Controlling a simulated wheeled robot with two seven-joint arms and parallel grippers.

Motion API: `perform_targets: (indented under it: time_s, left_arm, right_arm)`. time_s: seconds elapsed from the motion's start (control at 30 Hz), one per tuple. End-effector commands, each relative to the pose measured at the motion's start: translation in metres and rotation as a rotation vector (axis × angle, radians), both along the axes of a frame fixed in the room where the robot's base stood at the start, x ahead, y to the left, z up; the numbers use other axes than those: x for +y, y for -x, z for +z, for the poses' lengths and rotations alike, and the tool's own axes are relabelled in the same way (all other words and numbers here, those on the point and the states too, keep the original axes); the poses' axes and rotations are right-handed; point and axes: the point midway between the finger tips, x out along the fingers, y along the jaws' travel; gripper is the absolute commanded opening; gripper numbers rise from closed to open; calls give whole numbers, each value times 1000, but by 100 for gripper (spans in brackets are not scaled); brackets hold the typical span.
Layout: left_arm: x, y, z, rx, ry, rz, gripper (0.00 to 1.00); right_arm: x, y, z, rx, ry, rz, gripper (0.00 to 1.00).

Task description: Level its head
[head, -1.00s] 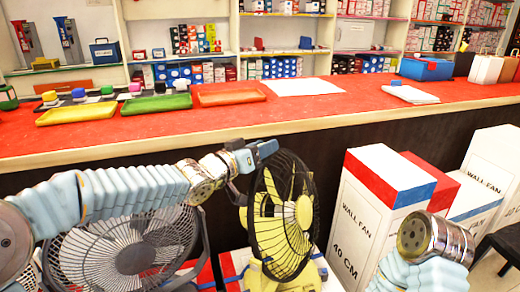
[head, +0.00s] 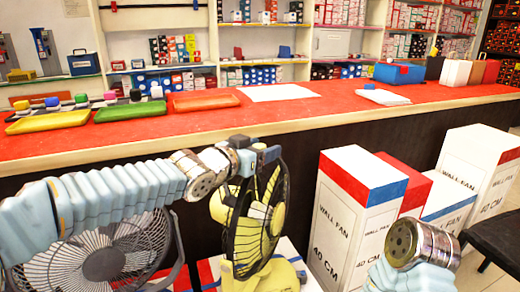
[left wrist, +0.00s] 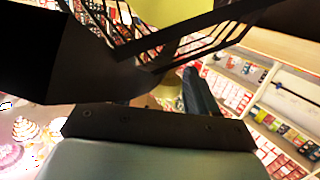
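My left gripper (head: 264,152) is at the top of the cage, touching or very close. In the left wrist view the cage bars (left wrist: 185,45) cross in front of my gripper. One dark finger (left wrist: 198,92) shows there, but the fingers' gap is hidden. My right gripper is out of view; only part of that arm shows at lower right.
A larger grey fan (head: 100,262) stands left, under my left arm. White wall fan boxes (head: 350,225) stand right of the yellow fan. The red-topped counter (head: 240,128) runs behind, with yellow (head: 48,122) and green trays (head: 130,111). A dark seat (head: 497,238) is at far right.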

Motion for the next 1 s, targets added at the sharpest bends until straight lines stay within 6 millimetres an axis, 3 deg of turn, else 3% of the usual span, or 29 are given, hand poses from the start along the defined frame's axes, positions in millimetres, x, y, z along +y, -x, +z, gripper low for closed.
perform_targets:
  time_s: [0.27,0.7,1.0]
  left_arm:
    - [8,6,3,0,1,4,59]
    - [71,80,20,-2,-3,5,59]
    - [89,103,18,0,0,0,59]
  right_arm:
    - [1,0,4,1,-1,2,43]
    - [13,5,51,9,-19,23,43]
    - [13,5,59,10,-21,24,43]
